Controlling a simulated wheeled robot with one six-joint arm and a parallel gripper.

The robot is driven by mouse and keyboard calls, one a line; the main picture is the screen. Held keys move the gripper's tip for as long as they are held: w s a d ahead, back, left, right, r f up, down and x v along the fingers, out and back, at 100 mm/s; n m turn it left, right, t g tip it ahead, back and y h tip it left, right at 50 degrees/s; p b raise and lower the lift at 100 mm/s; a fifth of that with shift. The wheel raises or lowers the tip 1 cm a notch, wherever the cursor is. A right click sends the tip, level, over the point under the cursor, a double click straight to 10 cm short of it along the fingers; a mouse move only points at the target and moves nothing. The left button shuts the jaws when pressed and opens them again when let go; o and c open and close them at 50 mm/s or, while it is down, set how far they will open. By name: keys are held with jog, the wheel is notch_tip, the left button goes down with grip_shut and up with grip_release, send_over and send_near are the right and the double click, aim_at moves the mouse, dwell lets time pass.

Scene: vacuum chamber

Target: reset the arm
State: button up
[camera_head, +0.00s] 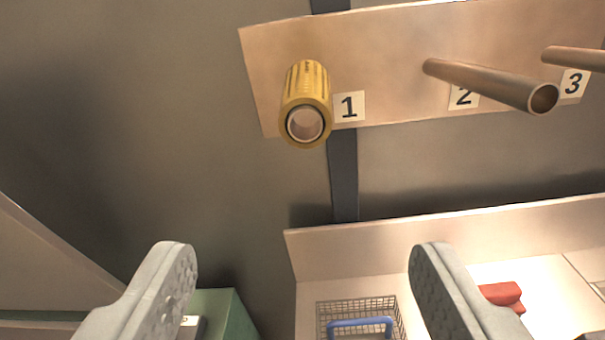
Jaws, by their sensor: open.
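My gripper (300,272) shows at the bottom of the view, with its two grey fingers wide apart and nothing between their tips. A copper-coloured panel (390,55) is on the wall ahead, above the fingers. A yellow ribbed cylinder (306,90) sits around the pipe beside the label 1. Bare copper pipes stick out by label 2 (495,84) and label 3 (578,58). My gripper is below the yellow cylinder in the picture and apart from it.
Below the panel is a pale shelf (310,290) with a raised back edge. On it are a wire basket (358,307) with a blue handle (360,324) and a red object (501,295), partly behind the right finger. A green box (222,312) stands at the lower left.

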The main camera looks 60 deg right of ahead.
jog(key=s+a+f+n+t+y, duration=0.3)
jog(key=s+a+f+n+y, duration=0.2)
jog(key=s+a, duration=0.6)
jog(key=s+a+f+n+t+y, duration=0.4)
jog(key=s+a+f+n+y, duration=0.1)
jog(key=s+a+f, duration=0.4)
jog(key=s+a+f+n+t+y, duration=0.4)
jog(key=s+a+f, duration=0.3)
jog(key=s+a, duration=0.6)
jog(key=a+n+y, duration=0.1)
jog(key=a, duration=0.2)
jog(key=shift+f, duration=0.1)
